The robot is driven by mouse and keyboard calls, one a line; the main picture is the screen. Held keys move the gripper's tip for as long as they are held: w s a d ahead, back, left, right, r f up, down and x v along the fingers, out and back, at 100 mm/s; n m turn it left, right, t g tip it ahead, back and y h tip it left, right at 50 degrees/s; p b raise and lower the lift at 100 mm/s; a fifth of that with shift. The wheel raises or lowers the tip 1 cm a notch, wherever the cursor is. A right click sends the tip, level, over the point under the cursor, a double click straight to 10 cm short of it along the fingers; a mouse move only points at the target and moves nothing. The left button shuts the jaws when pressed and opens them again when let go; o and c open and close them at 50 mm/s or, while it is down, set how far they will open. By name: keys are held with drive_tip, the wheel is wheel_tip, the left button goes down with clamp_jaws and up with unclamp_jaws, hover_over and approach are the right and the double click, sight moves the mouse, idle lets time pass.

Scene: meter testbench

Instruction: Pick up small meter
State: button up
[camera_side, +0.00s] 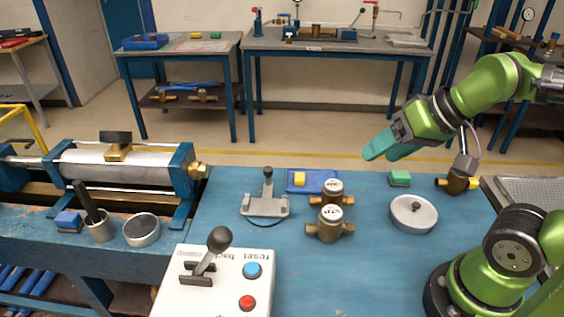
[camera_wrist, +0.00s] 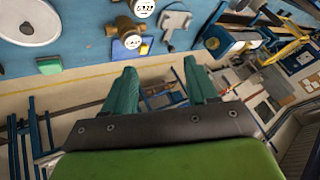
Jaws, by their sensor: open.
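Two brass meters with white dials stand close together on the blue bench, one behind the other. The rear meter (camera_side: 332,190) looks slightly smaller than the front meter (camera_side: 329,224). In the wrist view the rear meter (camera_wrist: 124,29) shows at the top, and the front meter (camera_wrist: 145,7) is cut by the top edge. My gripper (camera_side: 372,150), with teal fingers, is raised above the bench's back edge, to the right of and behind both meters. In the wrist view my gripper (camera_wrist: 160,66) is open, with nothing between its fingers.
A blue tray with a yellow block (camera_side: 300,179) lies just left of the rear meter. A grey clamp (camera_side: 265,203) stands further left. A green block (camera_side: 399,178), a round metal lid (camera_side: 413,213) and a brass fitting (camera_side: 457,183) are to the right. A lever box (camera_side: 220,280) is in front.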

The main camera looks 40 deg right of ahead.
drive_tip(key=o, duration=0.5)
drive_tip(key=n+g+h, duration=0.2)
drive_tip(key=n+g, duration=0.5)
approach(332, 212)
wheel_tip(332, 212, down, 6)
drive_tip(key=shift+w+f, duration=0.15)
drive_tip(key=shift+f, duration=2.55)
